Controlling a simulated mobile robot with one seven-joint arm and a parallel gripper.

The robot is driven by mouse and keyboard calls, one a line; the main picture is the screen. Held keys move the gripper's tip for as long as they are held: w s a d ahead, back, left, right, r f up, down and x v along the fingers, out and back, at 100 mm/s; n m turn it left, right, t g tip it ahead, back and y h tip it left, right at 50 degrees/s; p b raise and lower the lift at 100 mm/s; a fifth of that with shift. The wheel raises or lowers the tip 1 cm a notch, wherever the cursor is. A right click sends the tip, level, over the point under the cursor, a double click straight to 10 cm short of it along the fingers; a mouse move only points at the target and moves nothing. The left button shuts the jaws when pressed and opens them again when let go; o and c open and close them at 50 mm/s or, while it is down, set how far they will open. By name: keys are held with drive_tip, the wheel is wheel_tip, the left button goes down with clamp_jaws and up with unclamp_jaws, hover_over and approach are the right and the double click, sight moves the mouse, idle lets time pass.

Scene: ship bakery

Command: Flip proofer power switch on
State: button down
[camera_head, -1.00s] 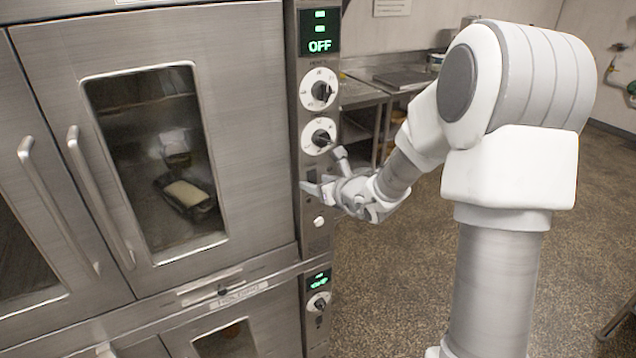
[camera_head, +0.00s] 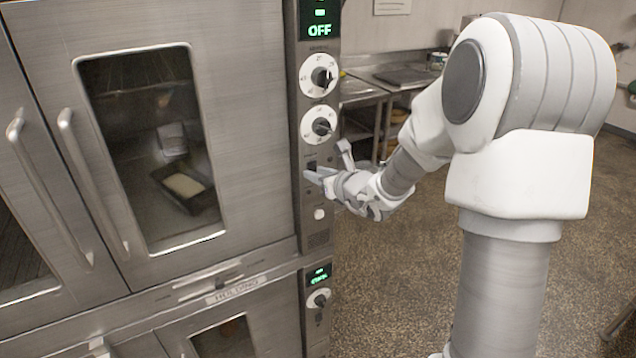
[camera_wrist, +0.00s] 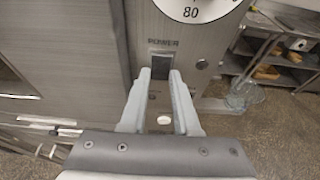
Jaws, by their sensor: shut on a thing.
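The proofer (camera_head: 245,110) is a steel cabinet with a narrow control panel on its right side. The dark power switch (camera_wrist: 161,67) sits under the POWER label in the wrist view. The green display (camera_head: 320,28) at the top of the panel reads OFF. My gripper (camera_wrist: 160,74) is at the panel, with one fingertip on each side of the switch, and is shut on it. In the head view my gripper (camera_head: 326,161) is just below the lower dial (camera_head: 318,125). The switch's lower part and its exact contact with the fingers are hard to make out.
An upper dial (camera_head: 319,76) sits above the lower one. A small white round button (camera_head: 319,214) is below my gripper. A lower unit has its own lit display (camera_head: 319,275). A steel worktable (camera_head: 361,90) stands behind at right. The floor (camera_head: 385,290) is open.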

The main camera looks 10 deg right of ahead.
drive_tip(key=shift+f+t+b, duration=0.45)
drive_tip(key=shift+t+b, duration=0.25)
drive_tip(key=shift+b, duration=1.85)
drive_tip(key=shift+r+t+y+b, duration=0.15)
drive_tip(key=shift+t+y+b, duration=0.15)
drive_tip(key=shift+b, duration=0.6)
drive_tip(key=c, duration=0.6)
unclamp_jaws()
drive_tip(key=shift+c, duration=0.2)
drive_tip(key=v, duration=1.7)
drive_tip(key=shift+s, duration=0.2)
drive_tip(key=shift+d, duration=0.15)
